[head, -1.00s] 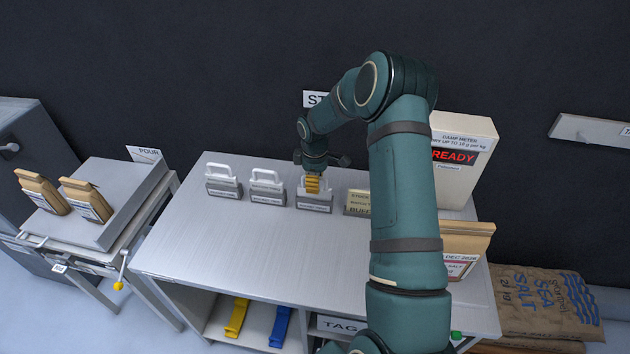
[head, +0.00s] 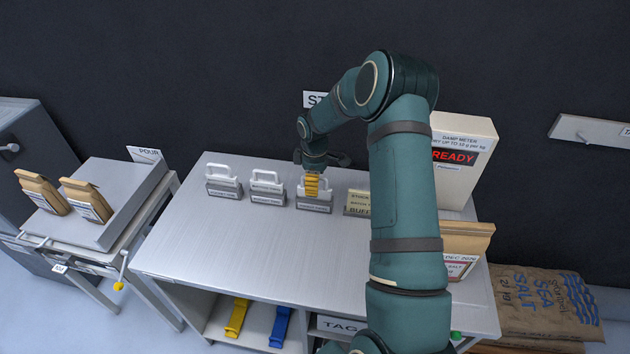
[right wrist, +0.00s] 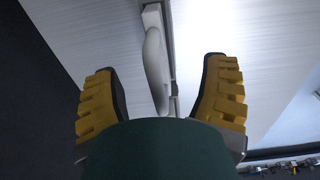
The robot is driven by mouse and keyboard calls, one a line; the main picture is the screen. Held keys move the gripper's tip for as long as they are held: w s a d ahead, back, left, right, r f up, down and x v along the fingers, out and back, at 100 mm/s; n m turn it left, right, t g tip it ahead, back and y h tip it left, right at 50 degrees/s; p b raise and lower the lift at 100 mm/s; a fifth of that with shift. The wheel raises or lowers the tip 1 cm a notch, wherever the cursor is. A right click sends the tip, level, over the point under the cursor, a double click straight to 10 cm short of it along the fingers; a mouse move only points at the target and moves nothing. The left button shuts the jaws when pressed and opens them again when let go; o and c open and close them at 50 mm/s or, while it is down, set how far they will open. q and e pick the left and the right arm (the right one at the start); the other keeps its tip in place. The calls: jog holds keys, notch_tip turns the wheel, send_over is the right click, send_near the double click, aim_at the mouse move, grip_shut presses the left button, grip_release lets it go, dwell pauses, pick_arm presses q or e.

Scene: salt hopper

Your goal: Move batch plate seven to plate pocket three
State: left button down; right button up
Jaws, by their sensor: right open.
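Three grey label-fronted blocks with white loop handles stand in a row at the back of the steel table: a left one (head: 223,186), a middle one (head: 267,191) and a right one (head: 314,200). Their labels are too small to read, so I cannot tell which is batch plate seven or plate pocket three. My right gripper (head: 312,184) points down at the right one. In the right wrist view, my open gripper (right wrist: 165,100) has its yellow fingers on either side of a white handle (right wrist: 155,65), apart from it. My left gripper is not in view.
A damp meter (head: 462,155) reading READY is at the back right, with a brown packet (head: 470,240) in front. The table's front left (head: 220,250) is clear.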

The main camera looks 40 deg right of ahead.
jog(key=shift+r+p, duration=1.7)
jog(key=shift+r, duration=1.2)
notch_tip(320, 180, up, 12)
jog(key=shift+a, duration=0.1)
